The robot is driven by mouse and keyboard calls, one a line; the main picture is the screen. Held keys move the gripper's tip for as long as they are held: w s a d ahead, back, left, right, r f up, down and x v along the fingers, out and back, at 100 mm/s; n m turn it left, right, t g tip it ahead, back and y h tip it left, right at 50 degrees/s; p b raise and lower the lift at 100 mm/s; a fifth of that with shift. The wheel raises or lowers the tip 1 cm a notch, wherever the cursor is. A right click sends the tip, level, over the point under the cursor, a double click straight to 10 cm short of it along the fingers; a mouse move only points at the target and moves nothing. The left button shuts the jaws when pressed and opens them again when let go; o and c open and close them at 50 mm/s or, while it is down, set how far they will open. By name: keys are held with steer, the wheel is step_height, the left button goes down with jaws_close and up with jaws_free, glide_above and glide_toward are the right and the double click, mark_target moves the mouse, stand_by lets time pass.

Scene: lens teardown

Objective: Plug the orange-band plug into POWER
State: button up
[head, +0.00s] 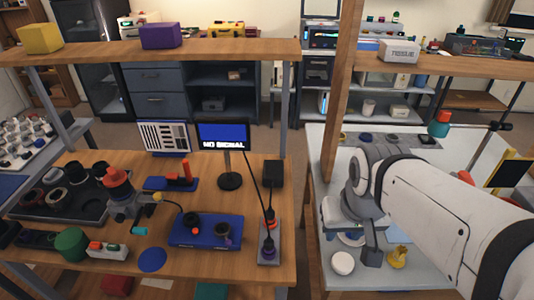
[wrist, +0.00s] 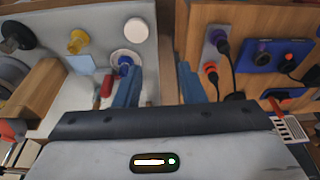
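The orange-band plug (head: 269,223) stands on a small grey plate (head: 269,260) at the right edge of the wooden bench, with a black cable running up from it. A purple-band plug (head: 268,247) stands beside it on the same plate. In the wrist view the orange-band plug (wrist: 210,69) and purple plug (wrist: 222,45) are right of the fingers. I cannot read any POWER label. My gripper (wrist: 160,85) has its two blue fingers apart with nothing between them. It is over the right-hand table, away from the plugs; its fingertips are hidden in the head view.
A monitor (head: 223,136) reading NO SIGNAL and a black box (head: 273,174) stand behind the plugs. A blue unit (head: 205,231) lies left of them. A wooden post (head: 342,100) and a gap separate the tables. A white round dish (head: 343,263) and yellow piece (head: 398,257) are near my arm.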

steer(key=shift+o, duration=0.7)
steer(key=shift+w, duration=0.1)
steer(key=shift+o, duration=0.8)
steer(key=w+a+f+b, duration=0.4)
steer(key=w+f, duration=0.1)
steer(key=w, duration=0.3)
steer(key=shift+w+a+f+m+t+h, duration=0.3)
steer(key=shift+w+t, duration=0.1)
steer(key=t+b, duration=0.1)
steer(key=b, duration=0.3)
glide_above(270, 213)
steer(key=s, duration=0.3)
step_height(270, 213, down, 6)
steer(key=x, duration=0.7)
steer(key=shift+w+a+f, duration=0.2)
steer(key=shift+w, duration=0.2)
jaws_close()
steer(key=shift+r+p, duration=0.45)
steer(key=shift+r, duration=0.55)
